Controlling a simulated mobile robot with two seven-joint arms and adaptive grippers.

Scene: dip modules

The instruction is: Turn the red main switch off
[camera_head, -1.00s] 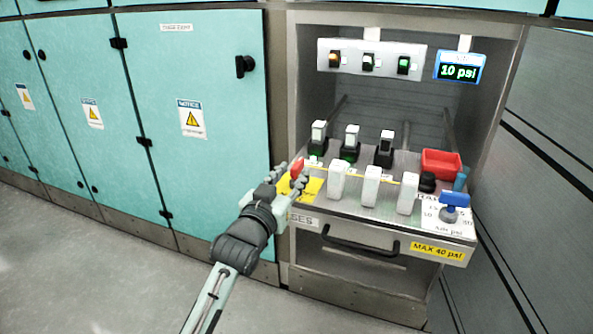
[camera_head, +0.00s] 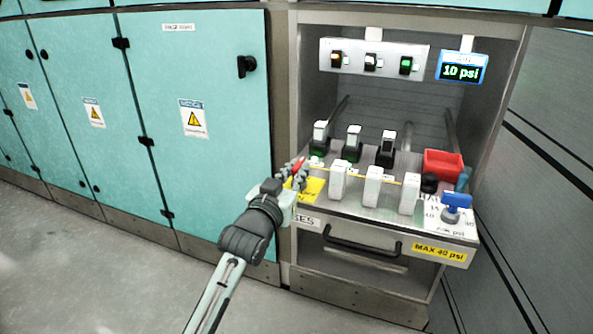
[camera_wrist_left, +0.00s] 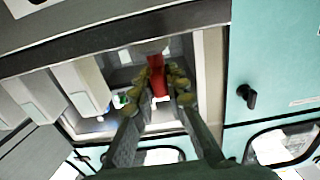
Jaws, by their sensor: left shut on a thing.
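The red main switch (camera_head: 298,166) is a small red handle on a yellow plate (camera_head: 312,189) at the left front corner of the panel shelf. My left gripper (camera_head: 296,177) reaches it from the front left, and its fingers are shut on the red handle. In the left wrist view the red handle (camera_wrist_left: 158,78) stands between the two fingers (camera_wrist_left: 158,90) of my left gripper. In the head view the fingers partly hide the handle. My right gripper is not in view.
White-topped modules (camera_head: 372,186) stand just right of the switch. A red bin (camera_head: 443,164) and a blue valve (camera_head: 457,201) are at the right. A gauge (camera_head: 461,68) reads 10 psi. A drawer handle (camera_head: 361,243) is below. Teal cabinets (camera_head: 200,75) stand left.

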